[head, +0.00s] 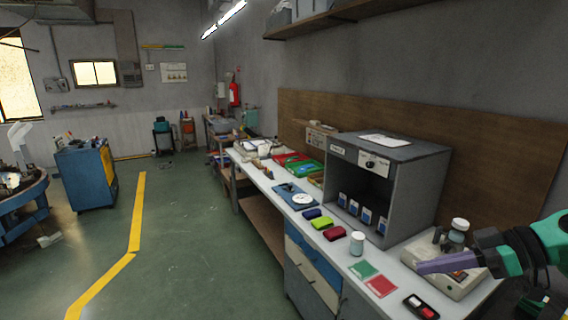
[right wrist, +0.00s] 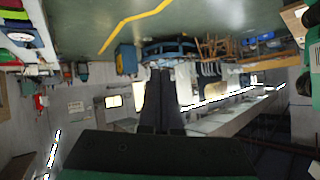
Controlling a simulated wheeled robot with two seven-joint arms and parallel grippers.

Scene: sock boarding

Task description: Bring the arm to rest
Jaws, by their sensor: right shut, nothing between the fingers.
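My right gripper (head: 424,267) comes in from the right edge in the head view, with its fingers pointing left. It hangs in front of the bench's right end, overlapping the pale device (head: 462,284) in the picture. Its fingers are together with nothing between them. In the right wrist view the two dark fingers (right wrist: 161,75) lie side by side, closed, with the room far beyond them. My left gripper is not in view.
A workbench (head: 265,180) runs along the right wall with a grey open-fronted cabinet (head: 415,165). A white jar (head: 357,243), red and green cards (head: 380,286) and coloured folded items (head: 321,223) lie near its front. The green floor (head: 195,230) left of it is clear.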

